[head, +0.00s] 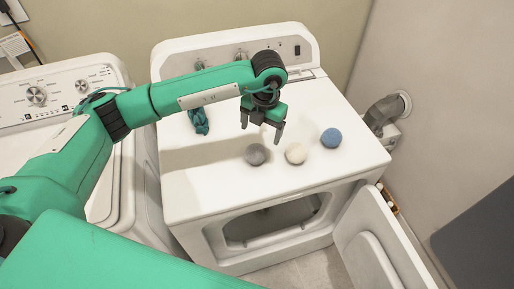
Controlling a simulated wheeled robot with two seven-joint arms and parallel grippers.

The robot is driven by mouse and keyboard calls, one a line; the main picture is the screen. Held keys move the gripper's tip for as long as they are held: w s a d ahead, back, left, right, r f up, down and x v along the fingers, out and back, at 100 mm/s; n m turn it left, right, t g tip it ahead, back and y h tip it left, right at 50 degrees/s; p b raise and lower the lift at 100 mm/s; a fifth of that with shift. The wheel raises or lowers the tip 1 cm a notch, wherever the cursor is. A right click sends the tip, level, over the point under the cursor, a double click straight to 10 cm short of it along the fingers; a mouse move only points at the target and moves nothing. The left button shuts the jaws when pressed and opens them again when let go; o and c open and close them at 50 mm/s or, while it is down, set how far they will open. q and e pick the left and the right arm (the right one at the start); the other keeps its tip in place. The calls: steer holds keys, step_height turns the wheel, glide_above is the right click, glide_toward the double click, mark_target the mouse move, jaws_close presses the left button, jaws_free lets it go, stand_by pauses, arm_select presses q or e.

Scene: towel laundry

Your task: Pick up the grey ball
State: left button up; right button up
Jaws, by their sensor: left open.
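The grey ball (256,154) rests on the white dryer top, left of a cream ball. My left gripper (261,133) is open and empty, pointing down. In the head view its fingertips appear just above and behind the grey ball, one finger to the left and one to the right. The fingers look clear of the ball, but the exact gap is hard to judge. My right gripper does not show.
A cream ball (295,153) and a blue ball (331,138) sit right of the grey one. A teal cloth (199,120) lies at the left on the dryer top (190,190). The dryer door (378,240) hangs open in front. A washer (60,88) stands at left.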

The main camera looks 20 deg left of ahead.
mark_target(255, 148)
arm_select(q)
steer(key=f+p, duration=0.1)
steer(key=f, duration=0.3)
steer(key=shift+a+f, duration=0.2)
steer(key=shift+a+f+p, duration=0.15)
steer(key=shift+f+p, duration=0.4)
steer(key=shift+f, duration=0.15)
steer(key=f+p, duration=0.2)
steer(key=f, duration=0.1)
steer(key=shift+s+a+f, duration=0.1)
steer(key=shift+s+a, duration=0.1)
steer(key=shift+a, duration=0.2)
steer(key=shift+f, duration=0.65)
steer(key=c, duration=1.1)
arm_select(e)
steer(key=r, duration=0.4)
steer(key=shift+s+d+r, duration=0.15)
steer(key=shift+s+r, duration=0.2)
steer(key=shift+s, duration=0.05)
arm_select(q)
steer(key=shift+r, duration=0.1)
